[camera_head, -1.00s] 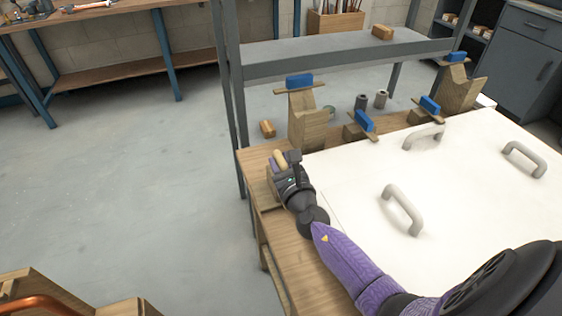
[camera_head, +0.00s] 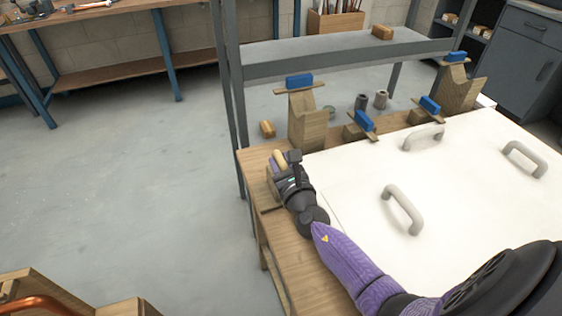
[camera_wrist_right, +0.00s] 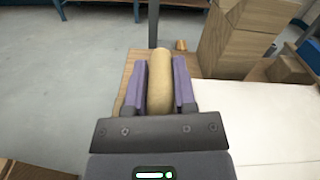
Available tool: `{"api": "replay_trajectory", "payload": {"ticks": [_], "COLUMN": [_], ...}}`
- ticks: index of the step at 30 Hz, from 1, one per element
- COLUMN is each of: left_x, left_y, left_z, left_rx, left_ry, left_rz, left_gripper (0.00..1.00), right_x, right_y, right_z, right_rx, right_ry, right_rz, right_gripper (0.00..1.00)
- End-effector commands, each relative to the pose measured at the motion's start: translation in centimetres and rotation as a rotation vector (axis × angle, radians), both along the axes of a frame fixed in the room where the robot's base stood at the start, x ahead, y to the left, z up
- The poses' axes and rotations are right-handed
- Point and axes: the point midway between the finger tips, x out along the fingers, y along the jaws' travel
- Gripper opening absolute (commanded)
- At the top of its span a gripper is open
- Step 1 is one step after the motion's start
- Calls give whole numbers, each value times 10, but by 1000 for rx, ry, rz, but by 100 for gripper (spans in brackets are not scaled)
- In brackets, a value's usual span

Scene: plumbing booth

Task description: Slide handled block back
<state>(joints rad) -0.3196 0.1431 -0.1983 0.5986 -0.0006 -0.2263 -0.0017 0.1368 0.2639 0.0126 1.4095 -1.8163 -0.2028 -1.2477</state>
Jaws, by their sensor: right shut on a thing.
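The handled block (camera_head: 271,187) sits at the far left corner of the wooden bench, mostly hidden behind my right gripper. Its rounded tan handle (camera_wrist_right: 161,80) stands between the two purple fingers in the right wrist view. My right gripper (camera_head: 285,163) is shut on this handle, with one finger on each side. The handle's top also shows in the head view, just beyond the wrist. The block's underside and its contact with the bench are hidden. My left gripper is not in view.
A white panel with grey handles (camera_head: 403,209) covers the bench to the right. A tall wooden block (camera_head: 308,127) with a blue-topped piece stands behind the gripper. A grey metal frame post (camera_head: 233,110) rises close to the bench's far left corner. Open floor lies left.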

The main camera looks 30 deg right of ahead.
Motion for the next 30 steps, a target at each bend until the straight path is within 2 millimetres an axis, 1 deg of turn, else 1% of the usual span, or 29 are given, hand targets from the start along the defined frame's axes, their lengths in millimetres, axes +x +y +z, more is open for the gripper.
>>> {"api": "replay_trajectory", "payload": {"ticks": [11, 14, 19, 21, 28, 29, 30], "left_x": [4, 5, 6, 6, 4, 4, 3], "left_y": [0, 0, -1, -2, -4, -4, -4], "left_z": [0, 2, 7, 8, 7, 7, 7], "left_rx": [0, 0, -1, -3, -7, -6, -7], "left_ry": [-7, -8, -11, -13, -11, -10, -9], "left_rz": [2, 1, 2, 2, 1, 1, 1], "left_gripper": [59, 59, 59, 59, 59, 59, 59], "right_x": [0, 2, 9, 10, 10, 10, 10], "right_y": [1, 9, 36, 42, 44, 44, 44], "right_z": [0, 0, 1, 0, -1, -1, -1], "right_rx": [-3, -2, 1, 0, -1, -1, -1], "right_ry": [1, 1, 1, 3, 3, 3, 3], "right_rz": [2, 2, 3, 2, 4, 5, 5], "right_gripper": [0, 0, 0, 0, 0, 38, 46]}}
